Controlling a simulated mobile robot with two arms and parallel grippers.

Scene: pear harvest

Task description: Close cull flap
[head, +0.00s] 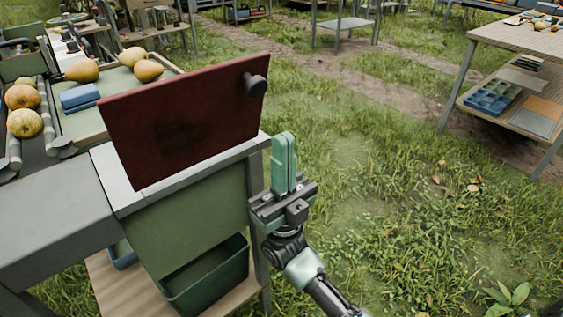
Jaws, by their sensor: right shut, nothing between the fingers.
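The cull flap (188,118) is a dark red panel with a round black knob (254,85) near its upper right corner. It stands raised and tilted above the green cull box (193,232), so it is open. My right gripper (284,142) is at the right side of the box, just right of the flap and below the knob. Its green fingers point up, are shut with nothing between them, and look apart from the flap. My left gripper is not in view.
A green bin (207,278) sits on the wooden shelf below the box. Pears (82,71) and a blue cloth (79,97) lie on the sorting table at left. A wooden table (523,38) stands at the far right. Grass between is open.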

